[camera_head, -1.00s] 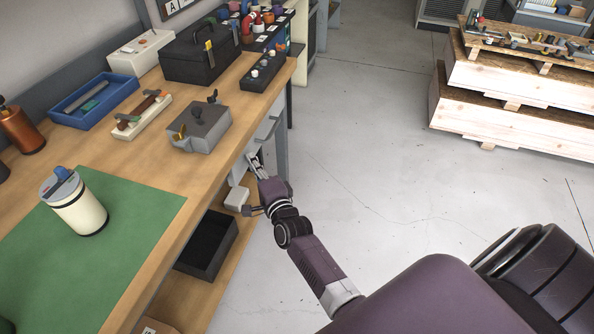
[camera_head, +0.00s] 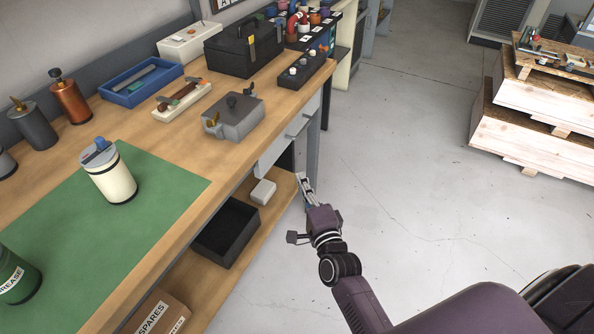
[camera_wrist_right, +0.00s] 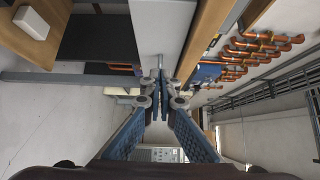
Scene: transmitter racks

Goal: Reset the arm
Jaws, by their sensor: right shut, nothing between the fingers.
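My right gripper (camera_head: 306,187) is beside the workbench (camera_head: 190,165), just off its right side and below the tabletop, near the grey drawer front (camera_head: 290,140). In the right wrist view its fingers (camera_wrist_right: 160,85) are together and hold nothing. My right arm comes in from the lower right. My left gripper is not in view.
The lower shelf holds a black bin (camera_head: 228,232), a white block (camera_head: 263,192) and a SPARES box (camera_head: 160,315). On the bench are a green mat (camera_head: 150,205), a cream canister (camera_head: 110,175) and a grey box (camera_head: 233,120). Open floor (camera_head: 400,150) lies right; stacked pallets (camera_head: 530,140) stand beyond.

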